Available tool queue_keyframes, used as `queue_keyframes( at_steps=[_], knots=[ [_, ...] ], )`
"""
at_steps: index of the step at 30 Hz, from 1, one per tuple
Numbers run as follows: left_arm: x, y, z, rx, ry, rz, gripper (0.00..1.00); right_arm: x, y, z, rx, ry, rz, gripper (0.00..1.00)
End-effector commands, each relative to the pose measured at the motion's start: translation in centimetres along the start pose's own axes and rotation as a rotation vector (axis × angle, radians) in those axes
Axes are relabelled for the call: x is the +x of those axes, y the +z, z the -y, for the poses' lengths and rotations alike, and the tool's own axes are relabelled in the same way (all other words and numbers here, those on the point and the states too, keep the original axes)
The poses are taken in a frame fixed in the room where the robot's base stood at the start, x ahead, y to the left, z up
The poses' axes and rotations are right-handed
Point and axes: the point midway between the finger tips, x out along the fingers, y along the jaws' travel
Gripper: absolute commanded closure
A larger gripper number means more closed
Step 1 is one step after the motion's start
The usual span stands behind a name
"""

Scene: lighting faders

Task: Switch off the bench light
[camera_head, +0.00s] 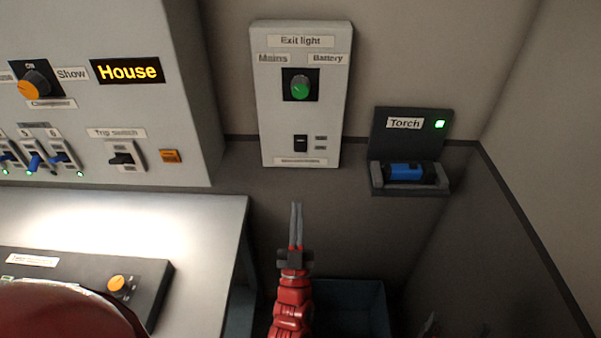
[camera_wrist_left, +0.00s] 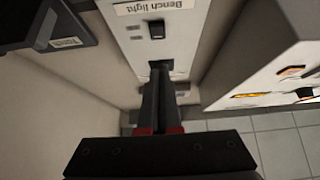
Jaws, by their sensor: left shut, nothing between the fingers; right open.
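A pale wall panel (camera_head: 263,125) carries a small black rocker switch (camera_head: 300,143) low down, above a label too small to read in the head view. In the left wrist view, where the panel is upside down, that label reads "Bench light" (camera_wrist_left: 152,5), beside the black switch (camera_wrist_left: 157,30). I cannot tell which way the rocker is pressed. My left gripper (camera_head: 296,205) is shut and empty, pointing up, below the panel in the head view. Its fingers (camera_wrist_left: 160,75) overlap the knob area in the wrist view; contact is unclear. My right gripper (camera_head: 457,328) barely shows at the bottom edge, open.
The panel also has a green knob (camera_head: 300,87) under "Exit light". A blue torch (camera_head: 406,171) sits in a holder on the right. A grey cabinet (camera_head: 180,70) with switches stands left, above a brightly lit bench (camera_head: 210,225). A blue bin (camera_head: 350,305) is below.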

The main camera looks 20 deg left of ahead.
Motion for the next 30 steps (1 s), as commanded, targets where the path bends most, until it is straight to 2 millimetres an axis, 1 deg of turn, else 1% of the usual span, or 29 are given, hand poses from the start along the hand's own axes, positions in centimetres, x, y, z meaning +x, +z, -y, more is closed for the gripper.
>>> queue_keyframes(
  at_steps=[5,16,18,22,25,30],
  knots=[
    [2.5,-0.4,0.1,0.0,-0.002,-0.006,1.0,1.0,-0.2,-0.1,0.0,0.0,0.0,0.24],
    [10.6,-0.6,0.1,0.0,-0.001,-0.005,1.0,4.0,-0.7,-0.2,0.0,0.0,0.0,0.24],
    [10.9,0.6,-0.1,-0.001,0.001,0.001,1.0,4.3,-0.7,-0.2,0.0,0.0,0.0,0.24],
    [11.8,1.6,-0.1,0.001,0.001,0.0,1.0,4.8,-0.8,-0.2,0.0,0.0,0.0,0.24],
    [12.3,2.2,-0.1,0.0,0.001,-0.001,1.0,5.0,-0.8,-0.2,0.0,0.0,0.0,0.24],
    [12.6,2.7,0.0,-0.001,-0.001,0.0,1.0,5.1,-0.9,-0.2,0.0,0.0,0.0,0.24]
  ],
)
